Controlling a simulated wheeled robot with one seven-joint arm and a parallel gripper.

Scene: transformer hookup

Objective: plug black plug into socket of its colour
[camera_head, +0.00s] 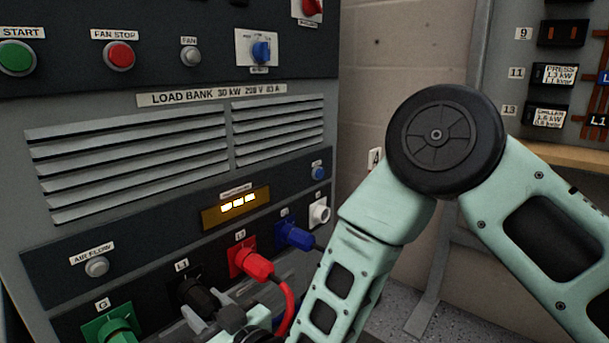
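The black plug (201,298) is low in the head view, in front of the black socket (184,283) under the L1 label. Its front end is at the socket opening and looks lined up with it; how deep it sits cannot be told. My gripper (212,318) is around the rear of the plug, with a grey finger on its near left side. The gripper appears shut on the plug, though the far finger is partly hidden. My arm comes down from the right and cuts off at the bottom edge.
A red plug (254,265) with a red cable (289,308) is just right of the black plug. Beyond it are a blue plug (297,238) and a white socket (319,212). A green connector (110,326) is at the lower left. Switches and vents fill the cabinet above.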

